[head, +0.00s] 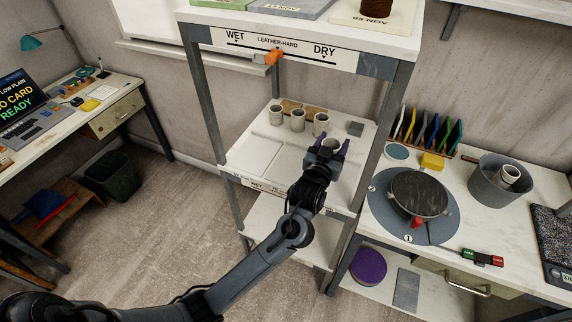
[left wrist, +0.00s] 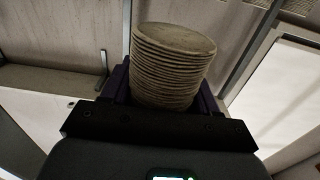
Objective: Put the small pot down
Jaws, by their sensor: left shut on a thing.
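The small pot (head: 331,144) is pale grey and sits between the purple fingers of my left gripper (head: 327,149), over the right part of the middle rack shelf (head: 252,154). In the left wrist view the pot (left wrist: 172,62) shows ridged sides and a flat round end, with the left gripper (left wrist: 165,90) shut on it from both sides. I cannot tell whether the pot touches the shelf. Three similar pots stand in a row behind it: left (head: 276,115), middle (head: 297,120) and right (head: 321,124). My right gripper is not in view.
Rack posts (head: 203,95) flank the shelf, and the upper shelf with its WET to DRY scale (head: 285,50) hangs above. A small grey square (head: 355,129) lies at the back right. The shelf's left part is clear. A turntable (head: 419,194) and a bucket (head: 490,187) stand right.

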